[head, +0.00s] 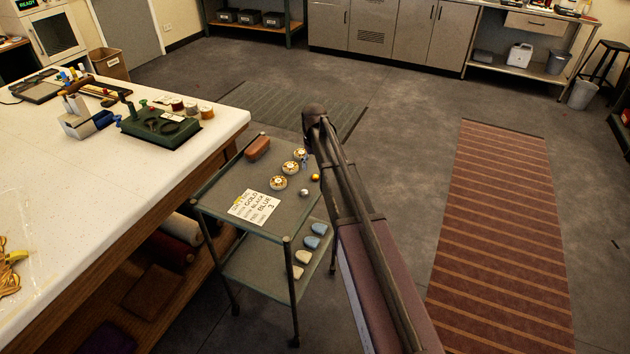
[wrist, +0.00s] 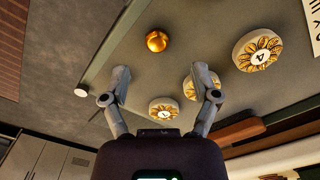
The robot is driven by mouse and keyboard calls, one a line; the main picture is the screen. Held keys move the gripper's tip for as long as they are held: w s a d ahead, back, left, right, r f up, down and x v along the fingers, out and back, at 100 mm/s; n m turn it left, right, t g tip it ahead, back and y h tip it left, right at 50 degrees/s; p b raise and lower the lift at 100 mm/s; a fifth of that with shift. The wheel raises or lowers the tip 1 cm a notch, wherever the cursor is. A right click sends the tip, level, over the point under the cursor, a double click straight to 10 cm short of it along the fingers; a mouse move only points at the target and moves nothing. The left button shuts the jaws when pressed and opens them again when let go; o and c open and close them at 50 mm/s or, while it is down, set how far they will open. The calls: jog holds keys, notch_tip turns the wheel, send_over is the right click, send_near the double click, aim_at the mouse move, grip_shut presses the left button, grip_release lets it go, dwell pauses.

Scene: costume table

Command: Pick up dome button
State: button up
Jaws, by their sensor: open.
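A gold dome button (head: 315,177) sits near the right edge of the cart's grey-green top (head: 228,185), with a silver dome (head: 305,193) close by. In the wrist view a gold dome button (wrist: 157,40) lies beyond the fingertips, about centred between them. My gripper (wrist: 161,75) is open and empty above the cart top. Flat round discs with gold petal patterns lie near it: one disc (wrist: 163,110) shows between the fingers, another is partly hidden behind the right finger, and a third disc (wrist: 258,51) is to the right. In the head view my arm hides most of the gripper.
A lettered card (head: 255,207) and a brown block (head: 258,147) also lie on the cart top. Blue and cream pieces (head: 302,256) lie on the lower shelf. A white worktable (head: 90,190) stands close at left. Open floor and a striped rug (head: 500,230) are at right.

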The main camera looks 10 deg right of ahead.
aim_at(315, 176)
jog(key=shift+f, duration=0.1)
jog(key=shift+d+f+b, duration=0.15)
jog(key=shift+f+b, duration=2.35)
jog(key=shift+b, duration=0.1)
jog(key=c, duration=0.8)
jog(key=shift+c, duration=0.2)
